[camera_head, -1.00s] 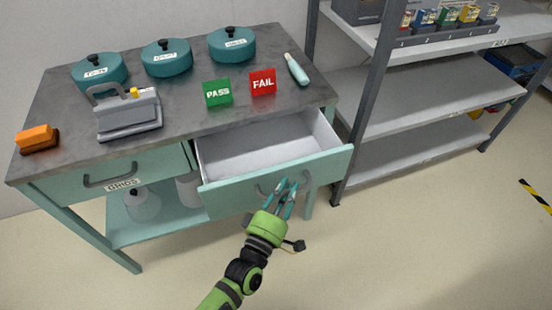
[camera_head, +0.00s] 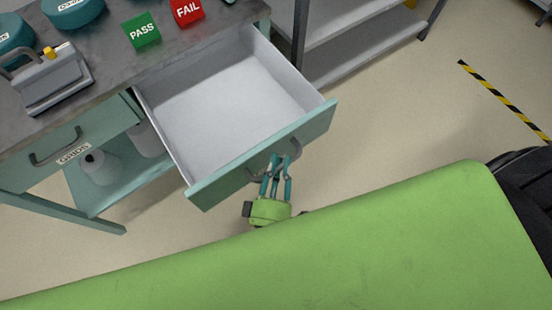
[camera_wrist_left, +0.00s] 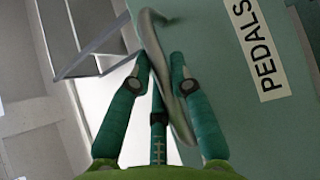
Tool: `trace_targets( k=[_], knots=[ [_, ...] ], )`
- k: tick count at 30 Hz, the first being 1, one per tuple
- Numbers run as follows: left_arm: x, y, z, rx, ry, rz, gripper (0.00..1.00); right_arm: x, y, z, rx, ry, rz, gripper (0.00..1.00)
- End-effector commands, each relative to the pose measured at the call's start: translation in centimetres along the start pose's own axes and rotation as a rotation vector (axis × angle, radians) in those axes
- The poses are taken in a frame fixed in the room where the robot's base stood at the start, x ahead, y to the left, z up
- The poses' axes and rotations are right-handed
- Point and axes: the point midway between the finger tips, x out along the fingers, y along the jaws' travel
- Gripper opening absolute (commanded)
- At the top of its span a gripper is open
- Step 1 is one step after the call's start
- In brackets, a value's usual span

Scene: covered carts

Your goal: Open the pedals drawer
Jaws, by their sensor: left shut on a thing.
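The pedals drawer (camera_head: 235,95) is pulled well out of the teal cart, and its inside is empty and light grey. Its teal front shows in the left wrist view with a "PEDALS" label (camera_wrist_left: 255,45). My left gripper (camera_head: 278,172) is at the drawer front, shut on the grey curved handle (camera_head: 284,157). In the left wrist view the handle (camera_wrist_left: 160,70) passes between the fingers of my left gripper (camera_wrist_left: 160,65). My right gripper is not in view.
The grids drawer (camera_head: 65,150) beside it is shut. PASS (camera_head: 142,30) and FAIL (camera_head: 187,10) signs and a grey device (camera_head: 50,80) stand on the cart top. A grey shelf rack (camera_head: 350,45) is behind right. My green body covers the lower picture.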

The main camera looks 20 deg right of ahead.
Motion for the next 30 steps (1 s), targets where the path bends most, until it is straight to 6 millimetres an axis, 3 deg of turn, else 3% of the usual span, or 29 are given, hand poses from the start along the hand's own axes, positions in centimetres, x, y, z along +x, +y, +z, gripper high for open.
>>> trace_targets(
  k=[5, 6, 7, 20, 30],
  knots=[
    [0.0, 0.0, 0.0, 0.004, -0.001, -0.001, 0.0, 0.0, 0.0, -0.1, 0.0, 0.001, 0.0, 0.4],
    [0.0, 0.0, 0.0, 0.004, -0.001, -0.001, 0.33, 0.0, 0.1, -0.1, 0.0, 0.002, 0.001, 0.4],
    [0.0, -0.1, 0.0, 0.004, -0.001, -0.001, 0.45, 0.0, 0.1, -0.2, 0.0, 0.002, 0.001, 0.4],
    [-0.6, -0.1, 0.0, 0.0, -0.001, -0.002, 0.46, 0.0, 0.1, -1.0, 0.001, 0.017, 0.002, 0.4],
    [-7.2, -0.1, 0.0, 0.001, -0.004, -0.005, 0.46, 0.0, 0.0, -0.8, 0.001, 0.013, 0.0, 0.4]
  ],
)
